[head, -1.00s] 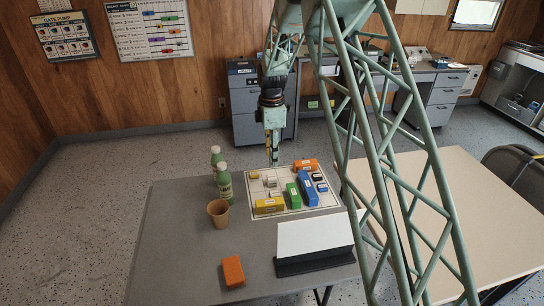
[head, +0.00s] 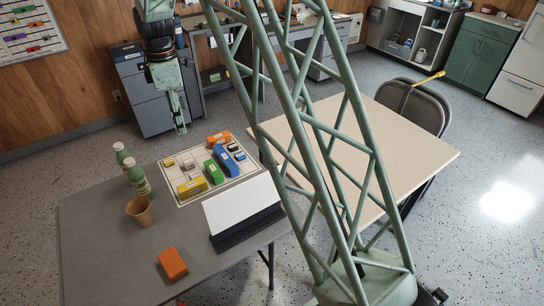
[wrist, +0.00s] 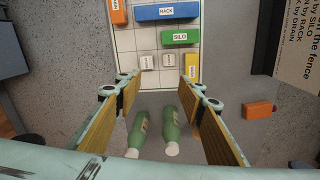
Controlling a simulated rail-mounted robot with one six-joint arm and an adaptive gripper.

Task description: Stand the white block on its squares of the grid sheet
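The grid sheet (head: 172,178) lies on the grey table with coloured blocks on it. My gripper (head: 181,131) hangs above the sheet's far left side in the head view. In the wrist view its fingers (wrist: 160,88) are wide apart with nothing held between them.
A blue RACK block (wrist: 167,11), green SILO block (wrist: 180,37) and yellow block (head: 192,187) lie on the sheet. Two green bottles (head: 137,178) and a brown cup (head: 140,211) stand left of it. A white-faced sign (head: 240,205) and loose orange block (head: 172,263) are nearer.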

